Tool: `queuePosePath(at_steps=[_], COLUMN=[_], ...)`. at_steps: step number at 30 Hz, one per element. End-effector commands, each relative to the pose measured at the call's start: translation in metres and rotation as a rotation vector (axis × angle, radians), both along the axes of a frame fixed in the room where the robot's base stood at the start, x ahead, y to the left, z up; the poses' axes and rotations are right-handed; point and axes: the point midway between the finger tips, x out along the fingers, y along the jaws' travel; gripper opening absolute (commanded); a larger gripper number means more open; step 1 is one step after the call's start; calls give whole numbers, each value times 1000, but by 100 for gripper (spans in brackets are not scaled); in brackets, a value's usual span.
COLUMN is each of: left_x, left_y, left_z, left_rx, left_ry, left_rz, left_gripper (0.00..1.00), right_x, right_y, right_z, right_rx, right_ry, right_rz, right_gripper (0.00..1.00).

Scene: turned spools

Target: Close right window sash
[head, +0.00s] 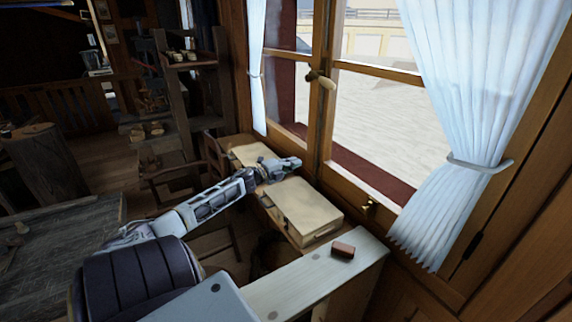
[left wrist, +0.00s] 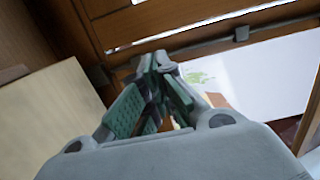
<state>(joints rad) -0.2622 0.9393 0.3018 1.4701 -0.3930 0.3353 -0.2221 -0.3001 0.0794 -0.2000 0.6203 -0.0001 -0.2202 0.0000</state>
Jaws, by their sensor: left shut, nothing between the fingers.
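The right window sash (head: 372,70) is a brown wooden frame with glass, seen on the right in the head view, partly behind the white curtain. A handle (head: 321,79) sits where the two sashes meet, and a brass catch (head: 369,206) sits low on the frame. I cannot tell whether the sash stands ajar. My left gripper (head: 290,164) is shut and empty, low in front of the left part of the window and above a wooden case. In the left wrist view its green-padded fingers (left wrist: 155,65) come together near wooden bars. My right gripper is not in view.
Pale wooden cases (head: 303,208) lie below the window. A reddish block (head: 343,250) rests on a pale plank (head: 290,286) in front. The tied white curtain (head: 462,120) hangs over the window's right side. A dark table (head: 60,245) stands at left.

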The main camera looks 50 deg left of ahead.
Motion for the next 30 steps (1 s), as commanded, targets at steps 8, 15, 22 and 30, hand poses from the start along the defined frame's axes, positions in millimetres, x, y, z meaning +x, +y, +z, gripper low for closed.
queuePosePath(at_steps=[8,15,22,30], left_x=[-17,-29,-35,-35], left_y=[3,5,6,6], left_z=[-1,0,0,0], left_rx=[-1,0,0,1], left_ry=[2,1,0,0], left_rz=[0,0,0,0], left_gripper=[0,0,0,0], right_x=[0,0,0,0], right_y=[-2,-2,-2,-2], right_z=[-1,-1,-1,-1], right_rx=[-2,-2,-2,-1], right_ry=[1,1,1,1], right_rz=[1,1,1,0], right_gripper=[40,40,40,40])
